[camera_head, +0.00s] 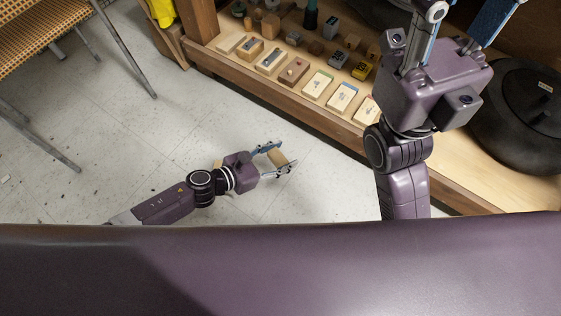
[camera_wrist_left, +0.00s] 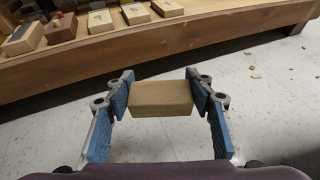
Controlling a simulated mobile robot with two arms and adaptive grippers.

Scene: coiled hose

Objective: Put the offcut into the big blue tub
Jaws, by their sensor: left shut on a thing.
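My left gripper (camera_head: 277,158) is shut on a small tan wooden block, the offcut (camera_head: 279,157), and holds it over the pale floor. In the left wrist view the offcut (camera_wrist_left: 160,98) sits between the two blue finger pads of the left gripper (camera_wrist_left: 160,93), one at each end. My right gripper (camera_head: 458,32) is at the upper right, in front of the shelf. Its fingers stand well apart, with nothing seen between them; their tips run towards or past the top edge. No blue tub shows in either view.
A low wooden shelf (camera_head: 340,115) runs diagonally on the right and carries several blocks and labelled pieces (camera_head: 318,85). A dark rounded object (camera_head: 525,120) lies at its right end. A woven chair (camera_head: 40,38) stands at upper left. Small chips (camera_wrist_left: 256,76) lie on otherwise clear floor.

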